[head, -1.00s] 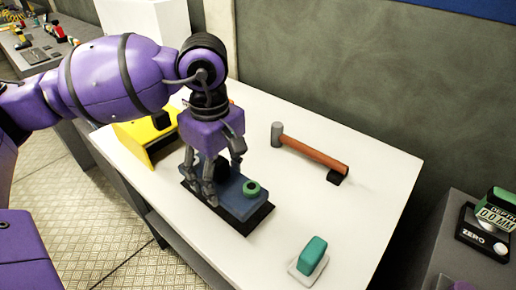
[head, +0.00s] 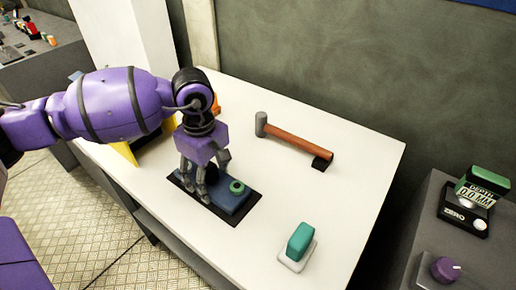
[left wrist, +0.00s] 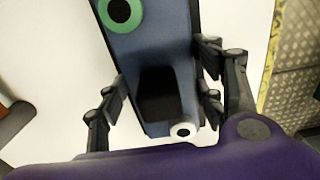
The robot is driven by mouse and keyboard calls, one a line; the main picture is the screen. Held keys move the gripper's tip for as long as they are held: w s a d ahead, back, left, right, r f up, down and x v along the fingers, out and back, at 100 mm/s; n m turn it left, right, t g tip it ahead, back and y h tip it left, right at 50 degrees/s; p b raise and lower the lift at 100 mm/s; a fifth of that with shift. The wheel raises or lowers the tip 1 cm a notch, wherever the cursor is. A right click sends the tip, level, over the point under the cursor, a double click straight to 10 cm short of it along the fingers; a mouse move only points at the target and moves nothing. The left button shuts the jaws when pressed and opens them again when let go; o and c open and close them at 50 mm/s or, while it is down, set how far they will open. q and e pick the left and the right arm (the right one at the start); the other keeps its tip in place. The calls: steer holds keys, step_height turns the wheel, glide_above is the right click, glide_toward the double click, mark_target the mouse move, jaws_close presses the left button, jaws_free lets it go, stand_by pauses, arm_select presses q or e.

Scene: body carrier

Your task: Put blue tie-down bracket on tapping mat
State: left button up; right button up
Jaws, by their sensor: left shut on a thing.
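The blue tie-down bracket (head: 232,200) has a green ring on its top at one end. The left wrist view shows the bracket (left wrist: 155,50) with the green ring, a dark recess and a white ring at its near end. My left gripper (head: 198,200) is shut on the bracket, its fingers on both long sides (left wrist: 160,95). The black tapping mat (head: 245,206) lies on the white table under the bracket, showing around its edges. I cannot tell whether the bracket touches the mat. My right gripper is not in view.
A hammer (head: 290,142) lies on the white table (head: 345,180) behind and right of the mat. A teal block (head: 300,241) on a white base stands at the front right. A yellow object (head: 127,152) is partly hidden behind my left arm. A depth readout (head: 480,198) stands at right.

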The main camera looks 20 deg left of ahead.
mark_target(208, 166)
arm_select(q)
steer(key=shift+f, duration=0.2)
steer(key=o, duration=1.8)
step_height(208, 166, up, 12)
steer(key=shift+s+r, duration=0.1)
steer(key=shift+r, duration=0.1)
